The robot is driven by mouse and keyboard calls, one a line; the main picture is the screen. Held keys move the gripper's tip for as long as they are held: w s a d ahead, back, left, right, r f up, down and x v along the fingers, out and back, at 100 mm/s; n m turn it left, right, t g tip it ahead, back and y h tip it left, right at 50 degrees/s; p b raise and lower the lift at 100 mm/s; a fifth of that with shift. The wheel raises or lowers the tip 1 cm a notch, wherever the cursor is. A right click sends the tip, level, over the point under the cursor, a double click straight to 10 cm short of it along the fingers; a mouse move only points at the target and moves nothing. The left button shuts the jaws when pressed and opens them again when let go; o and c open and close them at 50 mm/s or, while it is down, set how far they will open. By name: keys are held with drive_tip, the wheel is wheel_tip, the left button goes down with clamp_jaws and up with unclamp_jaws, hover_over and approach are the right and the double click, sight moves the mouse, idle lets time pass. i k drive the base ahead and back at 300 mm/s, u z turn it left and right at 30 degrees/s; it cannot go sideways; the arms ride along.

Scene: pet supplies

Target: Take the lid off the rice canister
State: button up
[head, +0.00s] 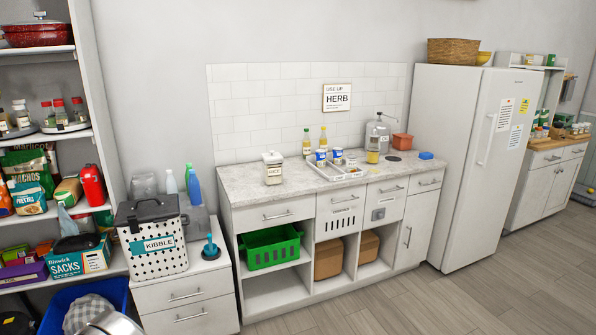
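The rice canister (273,174) is a small white container with a label, standing upright on the left part of the speckled counter (245,186). Its lid (272,157) sits on top, with a small dark knob or handle. The lid looks closed on the canister.
A tray (335,178) with cans stands right of the canister, and bottles (306,142) stand behind it. A large dotted kibble bin (152,240) stands on the lower cabinet at left. The counter around the canister's left and front is clear. Grey floor (420,305) is open in front.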

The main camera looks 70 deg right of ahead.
sight(272, 155)
drive_tip(key=z, duration=1.7)
drive_tip(key=k, duration=0.8)
drive_tip(key=z, duration=0.4)
drive_tip(key=i, duration=0.95)
drive_tip(key=u, duration=0.05)
